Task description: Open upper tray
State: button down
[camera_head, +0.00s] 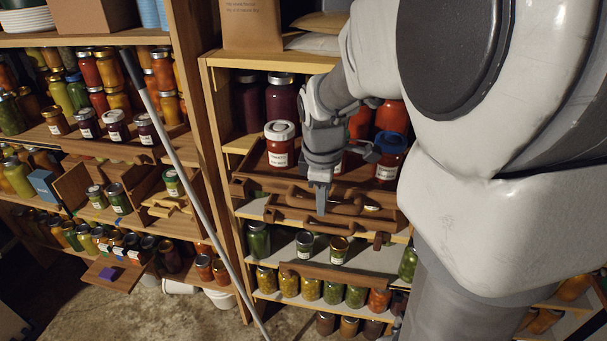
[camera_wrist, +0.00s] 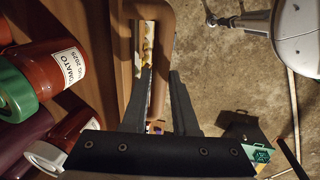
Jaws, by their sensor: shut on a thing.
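The upper tray (camera_head: 256,162) is a brown wooden tray on the right-hand shelf unit, with red jars standing in it. Its curved front handle (camera_head: 346,202) is at my fingertips. My gripper (camera_head: 321,203) points down at the tray's front and is shut on this handle. In the wrist view, the handle (camera_wrist: 158,100) passes between the two dark fingers of my gripper (camera_wrist: 160,95). The tray (camera_wrist: 108,30) fills the left side there, with a tomato jar (camera_wrist: 55,68) lying across the picture. My arm hides the tray's right end in the head view.
A second brown handle (camera_head: 310,222) sits just below, over a shelf with small green jars (camera_head: 305,243). A white-lidded jar (camera_head: 280,145) and a blue-lidded jar (camera_head: 390,155) flank my wrist. A grey pole (camera_head: 190,180) stands left. Concrete floor (camera_wrist: 235,70) is open in front.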

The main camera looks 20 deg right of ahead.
jog(key=shift+s+a, duration=0.55)
jog(key=shift+s, duration=0.25)
jog(key=shift+s+a, duration=0.5)
jog(key=shift+s, duration=0.25)
jog(key=c, duration=0.7)
grip_release()
jog(key=s+r, duration=0.1)
jog(key=r, duration=0.4)
jog(key=s+a+r, duration=0.1)
jog(key=r, duration=0.5)
jog(key=s+a+r, duration=0.1)
jog(key=r, duration=0.5)
jog(key=shift+r+p, duration=0.1)
jog(key=shift+p, duration=0.2)
